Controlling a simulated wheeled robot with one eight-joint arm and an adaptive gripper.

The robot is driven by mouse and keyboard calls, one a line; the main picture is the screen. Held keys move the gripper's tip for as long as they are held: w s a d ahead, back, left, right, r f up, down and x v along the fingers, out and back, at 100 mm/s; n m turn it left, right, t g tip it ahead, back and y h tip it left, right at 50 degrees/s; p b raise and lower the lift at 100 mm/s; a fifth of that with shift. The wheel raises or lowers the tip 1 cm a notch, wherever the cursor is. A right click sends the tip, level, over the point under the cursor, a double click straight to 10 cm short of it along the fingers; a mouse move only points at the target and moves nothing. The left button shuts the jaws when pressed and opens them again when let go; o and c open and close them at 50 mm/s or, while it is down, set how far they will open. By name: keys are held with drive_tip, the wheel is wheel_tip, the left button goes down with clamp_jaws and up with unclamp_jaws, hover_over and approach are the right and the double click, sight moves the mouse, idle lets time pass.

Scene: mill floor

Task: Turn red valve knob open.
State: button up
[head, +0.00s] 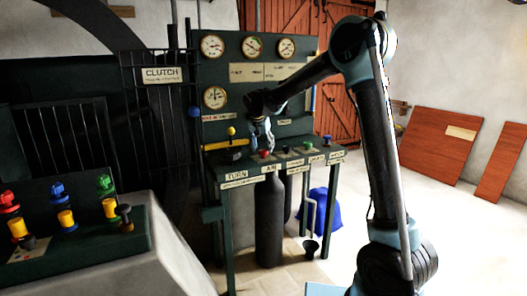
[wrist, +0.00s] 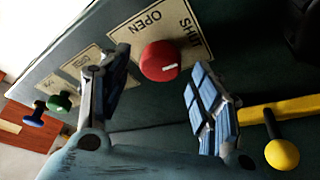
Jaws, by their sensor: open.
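The red valve knob (wrist: 161,61) sits on the dark green panel between the fingers in the wrist view, a little beyond their tips. It has a white mark on its face. A label plate (wrist: 152,27) behind it reads OPEN and SHUT. In the head view the red knob (head: 264,154) is on the bench top just below my gripper. My gripper (wrist: 158,88) is open, one finger on each side of the knob, with nothing held. In the head view my gripper (head: 262,138) points down at the bench.
A green knob (wrist: 60,102) and a blue knob (wrist: 33,117) stand to the left in the wrist view. A yellow ball-ended lever (wrist: 281,153) is close to the right finger. Gauges (head: 253,47) line the back panel. A console (head: 70,240) stands at the left.

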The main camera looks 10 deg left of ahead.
drive_tip(key=shift+x, duration=0.9)
drive_tip(key=c, duration=1)
drive_tip(key=shift+c, duration=0.2)
